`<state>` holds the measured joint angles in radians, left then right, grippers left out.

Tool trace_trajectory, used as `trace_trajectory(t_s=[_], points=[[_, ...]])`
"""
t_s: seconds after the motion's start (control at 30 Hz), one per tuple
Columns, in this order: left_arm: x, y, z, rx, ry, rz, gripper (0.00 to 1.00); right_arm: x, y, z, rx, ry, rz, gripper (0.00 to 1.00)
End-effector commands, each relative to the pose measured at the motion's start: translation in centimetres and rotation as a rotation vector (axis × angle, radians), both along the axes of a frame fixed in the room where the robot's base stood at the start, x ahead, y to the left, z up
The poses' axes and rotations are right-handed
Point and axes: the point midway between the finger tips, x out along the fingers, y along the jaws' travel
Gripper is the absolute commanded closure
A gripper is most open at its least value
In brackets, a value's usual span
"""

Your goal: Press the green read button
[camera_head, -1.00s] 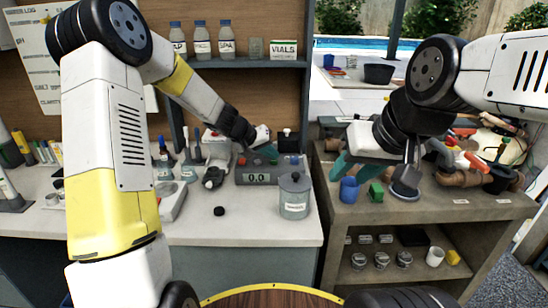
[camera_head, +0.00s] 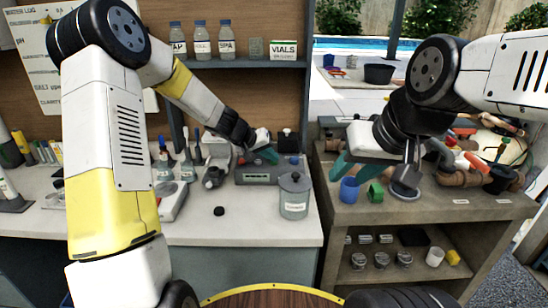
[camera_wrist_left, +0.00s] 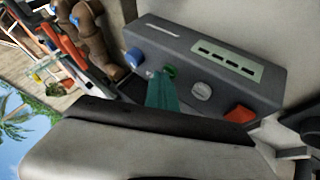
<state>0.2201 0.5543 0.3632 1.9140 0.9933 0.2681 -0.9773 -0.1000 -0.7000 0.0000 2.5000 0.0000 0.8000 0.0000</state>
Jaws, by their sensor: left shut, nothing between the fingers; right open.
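The grey meter (camera_head: 253,175) stands on the white counter; it also shows in the left wrist view (camera_wrist_left: 185,45). There, its front has a blue button (camera_wrist_left: 134,57), the green button (camera_wrist_left: 170,71), a pale knob (camera_wrist_left: 202,90), a red button (camera_wrist_left: 240,114) and a pale display (camera_wrist_left: 228,60) with several dark marks. My left gripper (camera_head: 268,155) is shut and empty, its teal fingertips (camera_wrist_left: 160,82) right at the green button's edge. I cannot tell whether they press it. My right gripper (camera_head: 342,167) is open over the right bench, partly hidden by its wrist.
A lidded grey canister (camera_head: 294,197) stands just right of the meter. A small black puck (camera_head: 219,211) lies on the counter in front. A blue cup (camera_head: 348,189) and a green piece (camera_head: 375,194) sit on the right bench. The front counter is mostly clear.

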Motion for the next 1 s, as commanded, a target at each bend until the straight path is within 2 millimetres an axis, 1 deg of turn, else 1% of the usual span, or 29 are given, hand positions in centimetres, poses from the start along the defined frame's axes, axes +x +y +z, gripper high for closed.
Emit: trace_trajectory(t_s=[0.17,0.47,0.8,0.87,1.0], points=[[0.0,0.0,0.2,0.0,0.001,-0.001,1.0,0.0,0.0,0.0,0.0,0.0,0.0,0.6],[0.0,0.0,1.7,0.0,-0.001,-0.001,1.0,0.0,0.0,0.0,0.0,0.0,0.0,0.6],[0.0,0.0,1.9,0.0,-0.001,-0.001,1.0,0.0,0.0,0.0,0.0,0.0,0.0,0.6],[0.0,0.0,2.2,0.001,-0.002,-0.001,1.0,0.0,0.0,0.0,0.0,0.0,0.0,0.6],[0.0,0.0,3.6,0.001,-0.004,-0.001,1.0,0.0,0.0,0.0,0.0,0.0,0.0,0.6]])
